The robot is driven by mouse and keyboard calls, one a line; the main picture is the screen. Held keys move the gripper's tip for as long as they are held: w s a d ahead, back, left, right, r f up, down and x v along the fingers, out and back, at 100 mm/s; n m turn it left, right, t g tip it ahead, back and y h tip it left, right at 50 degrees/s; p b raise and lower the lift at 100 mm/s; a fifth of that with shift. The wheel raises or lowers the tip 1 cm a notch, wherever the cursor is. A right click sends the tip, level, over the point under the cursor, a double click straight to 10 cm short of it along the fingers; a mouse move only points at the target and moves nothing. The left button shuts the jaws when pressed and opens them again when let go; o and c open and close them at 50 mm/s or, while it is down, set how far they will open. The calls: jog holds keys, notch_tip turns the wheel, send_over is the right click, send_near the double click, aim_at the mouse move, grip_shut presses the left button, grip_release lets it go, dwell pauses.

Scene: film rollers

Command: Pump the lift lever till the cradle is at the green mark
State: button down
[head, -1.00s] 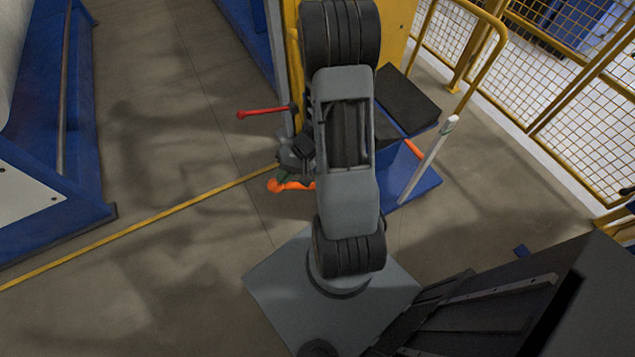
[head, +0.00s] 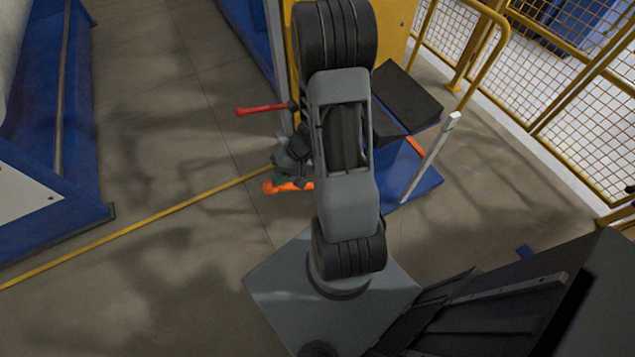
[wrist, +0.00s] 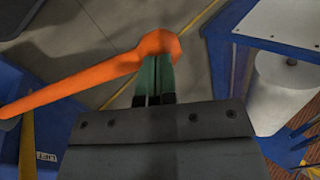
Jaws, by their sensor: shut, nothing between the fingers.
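The orange lift lever (wrist: 90,85) crosses the wrist view from lower left to a thick end at the top middle. My gripper (wrist: 155,62) is shut and empty, its green fingertips overlapping that thick end; I cannot tell if they press on it. In the head view the lever end (head: 288,186) lies low beside the yellow column, just below my gripper (head: 280,178). The dark cradle top (head: 408,98) is partly hidden by my arm. A white post (head: 432,157) stands to its right; a faint green patch shows near its top (head: 453,120).
A red handle (head: 262,110) sticks out left from the yellow column, above my gripper. A blue machine frame (head: 75,215) stands at the left. A yellow mesh fence (head: 575,110) is at the right. The floor between frame and column is clear.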

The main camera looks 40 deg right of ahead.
aim_at(271, 190)
jog(key=b+x, duration=0.2)
jog(key=x, duration=0.1)
jog(key=b+x, duration=0.1)
jog(key=shift+s+d+f+b, duration=0.15)
jog(key=shift+f+b, duration=0.15)
jog(key=shift+f, duration=0.2)
jog(key=shift+a+f+b, duration=0.3)
jog(key=shift+a+b, duration=0.05)
jog(key=shift+b, duration=0.05)
jog(key=shift+a, duration=0.1)
jog(key=shift+r, duration=0.1)
notch_tip(271, 190, down, 6)
jog(key=a+b, duration=0.2)
jog(key=b, duration=0.5)
jog(key=shift+w+a, duration=0.4)
jog(key=shift+w, duration=0.05)
jog(key=shift+r, duration=0.1)
